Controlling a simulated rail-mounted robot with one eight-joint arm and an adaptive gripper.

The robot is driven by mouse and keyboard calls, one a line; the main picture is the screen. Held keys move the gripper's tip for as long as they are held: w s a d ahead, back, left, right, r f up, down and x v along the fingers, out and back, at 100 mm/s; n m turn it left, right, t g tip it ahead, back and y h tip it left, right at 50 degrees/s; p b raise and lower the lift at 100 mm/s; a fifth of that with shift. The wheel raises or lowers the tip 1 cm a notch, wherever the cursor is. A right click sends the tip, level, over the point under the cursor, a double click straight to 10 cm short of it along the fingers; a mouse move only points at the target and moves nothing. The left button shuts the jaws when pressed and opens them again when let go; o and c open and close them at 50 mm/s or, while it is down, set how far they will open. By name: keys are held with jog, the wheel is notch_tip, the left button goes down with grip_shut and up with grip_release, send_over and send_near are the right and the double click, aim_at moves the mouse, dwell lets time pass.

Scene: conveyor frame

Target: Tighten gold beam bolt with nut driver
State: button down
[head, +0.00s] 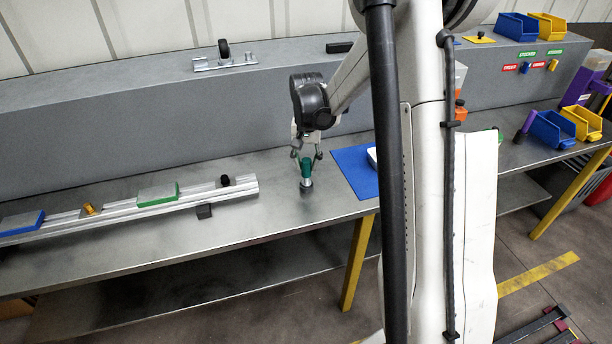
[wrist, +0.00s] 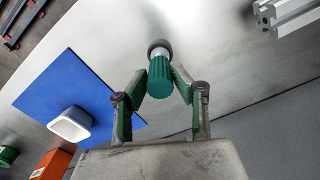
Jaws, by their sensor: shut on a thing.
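The nut driver (head: 306,171) has a green handle and a silver shaft with a dark end. My gripper (head: 306,156) is shut on its green handle, and the tool hangs upright with its dark end at or just above the metal table. In the wrist view the nut driver (wrist: 160,75) sits between the two fingertips of my gripper (wrist: 160,82). The gold beam bolt (head: 89,209) stands on the aluminium beam (head: 110,216) at the left of the head view, well apart from the tool. A black knob (head: 225,180) is near the beam's right end.
A blue mat (head: 350,168) with a white dish (wrist: 70,124) lies right of my gripper. Green (head: 158,195) and blue (head: 22,222) edged plates sit on the beam. A grey raised ledge (head: 120,115) runs behind the table. Blue (head: 552,129) and yellow bins (head: 582,122) stand far right.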

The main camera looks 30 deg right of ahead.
jog(key=shift+r+p, duration=1.05)
jog(key=shift+r, duration=1.3)
